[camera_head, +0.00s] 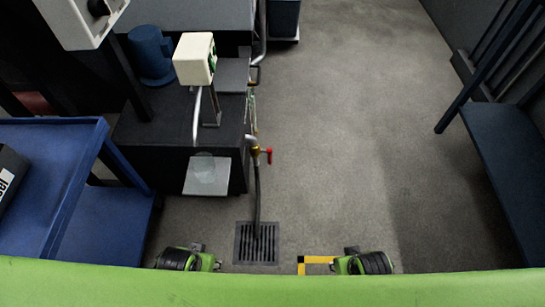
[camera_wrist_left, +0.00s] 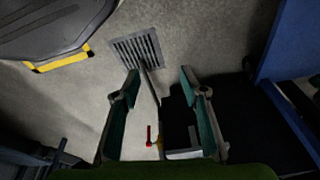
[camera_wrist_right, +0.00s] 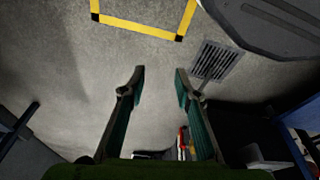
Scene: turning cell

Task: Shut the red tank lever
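The red tank lever (camera_head: 269,155) is small and sits on a brass valve (camera_head: 256,151) at the front side of the dark tank (camera_head: 170,135). A dark hose runs from the valve down to the floor drain. The lever also shows in the left wrist view (camera_wrist_left: 149,135), between the fingers in the picture but farther off. My left gripper (camera_wrist_left: 161,80) is open and empty. My right gripper (camera_wrist_right: 160,78) is open and empty; red parts show beyond its right finger (camera_wrist_right: 183,138). In the head view only my arm parts show near the bottom edge, well short of the lever.
A floor drain grate (camera_head: 257,243) lies in front of the tank. A blue cart (camera_head: 60,165) stands at the left and a blue bench (camera_head: 505,150) at the right. A small tray (camera_head: 205,188) juts from the tank. The grey floor between is clear.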

